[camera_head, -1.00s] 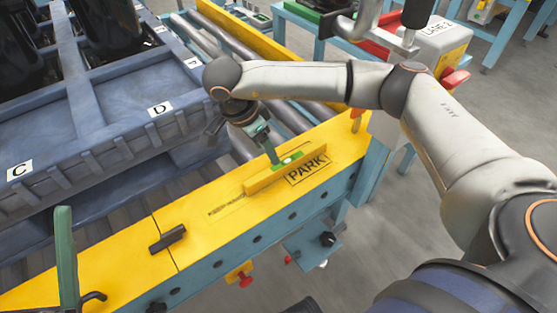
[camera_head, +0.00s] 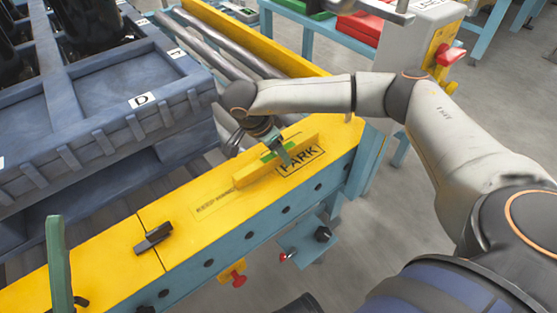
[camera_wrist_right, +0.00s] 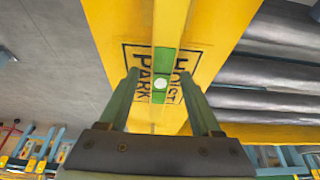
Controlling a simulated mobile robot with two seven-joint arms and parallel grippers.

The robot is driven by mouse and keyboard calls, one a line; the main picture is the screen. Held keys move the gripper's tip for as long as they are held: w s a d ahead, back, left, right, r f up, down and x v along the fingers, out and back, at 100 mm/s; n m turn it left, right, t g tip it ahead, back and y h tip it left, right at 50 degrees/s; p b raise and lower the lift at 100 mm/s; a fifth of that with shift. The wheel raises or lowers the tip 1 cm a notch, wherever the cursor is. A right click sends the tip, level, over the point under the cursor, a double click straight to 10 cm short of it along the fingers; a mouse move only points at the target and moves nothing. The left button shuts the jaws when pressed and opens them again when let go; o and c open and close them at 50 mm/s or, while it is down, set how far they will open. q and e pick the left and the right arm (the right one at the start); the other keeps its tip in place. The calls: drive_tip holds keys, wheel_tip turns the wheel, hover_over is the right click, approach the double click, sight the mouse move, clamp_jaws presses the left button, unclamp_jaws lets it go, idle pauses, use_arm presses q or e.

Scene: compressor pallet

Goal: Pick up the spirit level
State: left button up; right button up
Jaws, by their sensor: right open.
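The spirit level (camera_head: 250,173) is a yellow bar with a green middle, lying on the yellow beam beside the boxed PARK lettering. My right gripper (camera_head: 284,156) is over the middle of the level, pointing down. In the wrist view its two green fingers (camera_wrist_right: 159,82) are apart, one on each side of the bar. Whether they touch it cannot be told.
The yellow beam (camera_head: 110,258) carries a small black clamp-like piece (camera_head: 152,237). A grey-blue pallet (camera_head: 100,125) with a D label lies behind the beam, beside metal rollers (camera_head: 215,55). Red knobs (camera_head: 238,279) hang at the beam's front.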

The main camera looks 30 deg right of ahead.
drive_tip(key=shift+d+f, duration=0.25)
drive_tip(key=shift+f, duration=0.35)
drive_tip(key=shift+c, duration=0.2)
clamp_jaws()
drive_tip(key=shift+r, duration=0.1)
